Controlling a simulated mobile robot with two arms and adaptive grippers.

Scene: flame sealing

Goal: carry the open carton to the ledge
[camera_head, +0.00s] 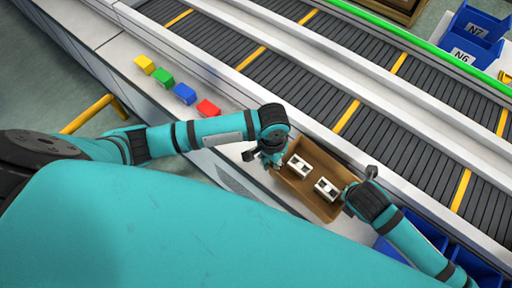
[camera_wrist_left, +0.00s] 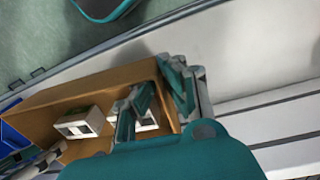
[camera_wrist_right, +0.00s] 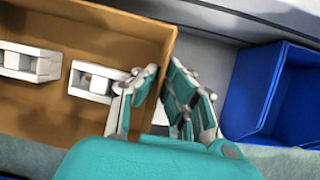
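The open carton (camera_head: 322,157) is a brown, topless box with two white parts (camera_head: 299,167) (camera_head: 327,189) inside. It lies at the lower middle of the head view, over the pale ledge (camera_head: 225,158) beside the conveyor. My left gripper (camera_head: 270,158) is at its left end. In the left wrist view its fingers (camera_wrist_left: 160,80) straddle the end wall and look shut on it. My right gripper (camera_head: 348,192) is at the opposite end. In the right wrist view its fingers (camera_wrist_right: 161,72) likewise straddle the wall and look closed on it. Whether the carton's bottom touches the ledge is hidden.
The dark roller conveyor (camera_head: 310,95) runs behind. A blue bin (camera_wrist_right: 282,92) stands close beside the carton's right end.

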